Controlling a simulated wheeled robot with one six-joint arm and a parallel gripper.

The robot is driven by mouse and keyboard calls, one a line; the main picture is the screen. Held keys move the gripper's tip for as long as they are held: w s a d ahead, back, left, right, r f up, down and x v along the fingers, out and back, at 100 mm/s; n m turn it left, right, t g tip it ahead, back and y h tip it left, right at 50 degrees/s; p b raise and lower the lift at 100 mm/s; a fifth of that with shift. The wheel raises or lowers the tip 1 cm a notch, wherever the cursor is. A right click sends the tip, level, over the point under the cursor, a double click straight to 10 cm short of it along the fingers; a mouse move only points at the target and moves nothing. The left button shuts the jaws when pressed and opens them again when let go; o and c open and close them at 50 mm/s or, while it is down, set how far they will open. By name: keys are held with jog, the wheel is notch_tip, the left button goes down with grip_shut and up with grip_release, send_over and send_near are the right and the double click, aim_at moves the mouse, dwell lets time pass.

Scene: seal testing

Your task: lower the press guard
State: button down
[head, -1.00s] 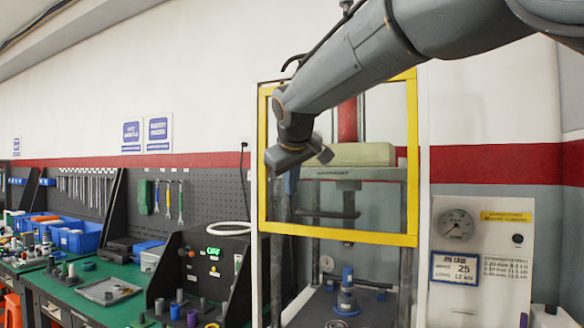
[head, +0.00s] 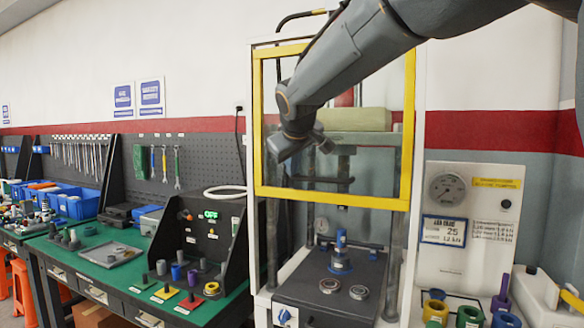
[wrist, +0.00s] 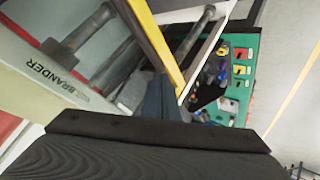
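The press guard is a clear panel in a yellow frame (head: 330,199) on the front of the white-framed press (head: 256,265). It stands raised, with its lower bar well above the dark press bed (head: 325,288) and an open gap below. My gripper (head: 277,154) is in front of the guard's left half, above the lower bar and near the left upright. I cannot tell whether it touches the frame. In the wrist view a yellow guard bar (wrist: 157,40) runs diagonally beside a dark finger (wrist: 160,100). The finger opening is hidden, and I see nothing held.
A blue-topped fixture (head: 340,258) and metal rings stand on the press bed. A black control box (head: 205,240) and green workbench (head: 95,262) are at left. A gauge panel (head: 468,225) and coloured cups (head: 470,316) are at right.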

notch_tip(320, 180, down, 31)
jog(key=b, duration=2.5)
jog(key=shift+r+b, duration=0.15)
jog(key=shift+b, duration=0.15)
